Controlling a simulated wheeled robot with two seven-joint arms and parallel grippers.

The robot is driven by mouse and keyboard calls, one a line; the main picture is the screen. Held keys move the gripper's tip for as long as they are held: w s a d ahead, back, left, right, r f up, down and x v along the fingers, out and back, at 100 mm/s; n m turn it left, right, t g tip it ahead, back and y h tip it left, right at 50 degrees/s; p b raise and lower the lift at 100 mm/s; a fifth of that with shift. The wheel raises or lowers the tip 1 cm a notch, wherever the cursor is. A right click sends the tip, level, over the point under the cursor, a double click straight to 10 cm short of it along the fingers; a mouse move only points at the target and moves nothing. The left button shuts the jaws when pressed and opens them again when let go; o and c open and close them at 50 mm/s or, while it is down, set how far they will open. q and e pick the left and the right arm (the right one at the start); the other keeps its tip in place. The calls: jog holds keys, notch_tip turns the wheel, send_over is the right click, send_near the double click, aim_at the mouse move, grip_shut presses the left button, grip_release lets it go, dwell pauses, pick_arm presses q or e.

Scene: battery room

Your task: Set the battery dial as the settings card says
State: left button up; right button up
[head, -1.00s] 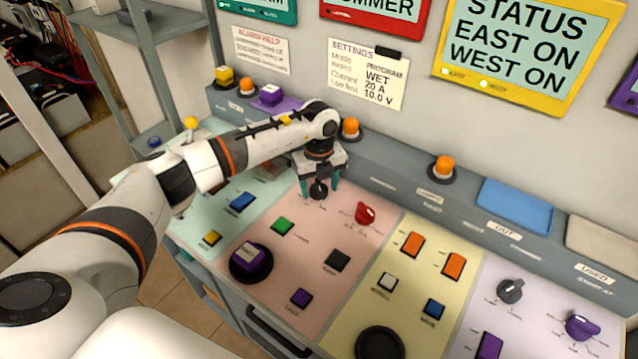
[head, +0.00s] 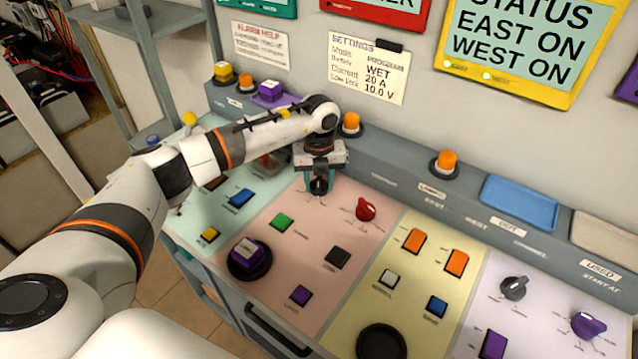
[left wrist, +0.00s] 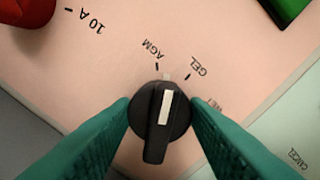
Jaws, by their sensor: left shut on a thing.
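The settings card (head: 368,68) on the wall reads Mode PROGRAM, Battery WET, Current 20 A and a low limit of 10.0 V. The battery dial (left wrist: 160,122) is a black knob with a white pointer mark, on the pink panel. In the left wrist view its labels read AGM, GEL and WET; the mark points up, between AGM and GEL. My left gripper (head: 319,186) is shut on the dial, with a green finger at each side of it (left wrist: 160,130). In the head view the gripper partly hides the dial. My right gripper is not in view.
A red knob (head: 365,209) stands right of the dial, near the 10 A mark in the wrist view. Green (head: 281,222) and dark (head: 337,258) buttons lie nearer on the pink panel. Orange lamps (head: 351,122) line the ledge behind.

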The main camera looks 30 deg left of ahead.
aim_at(319, 180)
pick_arm(q)
jog(key=m+b, duration=0.2)
jog(key=m, duration=0.2)
jog(key=shift+f+m, duration=0.1)
jog(key=shift+m, duration=0.2)
jog(key=m+b, duration=0.2)
jog(key=m, duration=0.1)
jog(key=shift+m, duration=0.4)
jog(key=m+b, duration=0.2)
jog(key=m, duration=0.1)
jog(key=shift+m+b, duration=0.65)
jog(key=shift+m, duration=1.05)
jog(key=shift+r, duration=0.2)
jog(key=o, duration=1)
notch_tip(319, 180, up, 12)
jog(key=shift+b, duration=0.85)
